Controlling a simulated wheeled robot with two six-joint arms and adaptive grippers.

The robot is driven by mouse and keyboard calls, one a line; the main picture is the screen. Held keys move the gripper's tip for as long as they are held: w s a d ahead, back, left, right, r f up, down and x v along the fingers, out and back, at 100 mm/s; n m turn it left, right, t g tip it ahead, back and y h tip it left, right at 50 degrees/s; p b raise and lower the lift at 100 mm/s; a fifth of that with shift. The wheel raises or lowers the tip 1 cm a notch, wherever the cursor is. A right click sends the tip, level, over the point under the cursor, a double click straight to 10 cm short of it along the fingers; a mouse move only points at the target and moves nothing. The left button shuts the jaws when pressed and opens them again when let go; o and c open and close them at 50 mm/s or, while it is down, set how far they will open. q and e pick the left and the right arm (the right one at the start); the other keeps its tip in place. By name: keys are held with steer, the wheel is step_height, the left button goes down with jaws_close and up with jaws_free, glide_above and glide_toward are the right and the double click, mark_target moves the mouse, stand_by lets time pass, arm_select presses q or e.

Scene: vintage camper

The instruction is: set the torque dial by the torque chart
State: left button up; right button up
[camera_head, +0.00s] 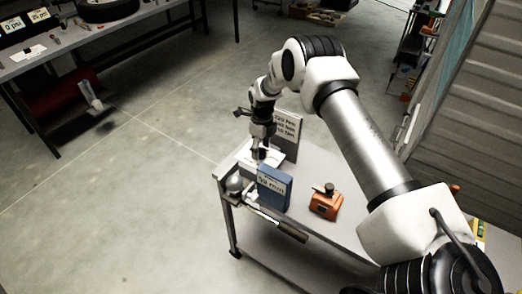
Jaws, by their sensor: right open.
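The torque chart (287,125) is a grey upright board with several lines of figures in Nm, too small to read surely. It stands at the far side of the grey cart. A blue box (273,188) with a white label stands in front of it. An orange block (325,206) with a black knob on top sits to the right; I cannot tell whether this is the torque dial. My right gripper (258,153) points down, open, over the cart's far left part, behind the blue box and left of the chart. My left gripper is not in view.
The cart top (319,168) is bare between chart and orange block. A workbench (95,38) stands at upper left. Open floor lies left of the cart.

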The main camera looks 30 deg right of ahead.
mark_target(262, 150)
step_height(262, 150, up, 11)
steer(key=shift+d, duration=0.25)
steer(key=shift+f, duration=0.1)
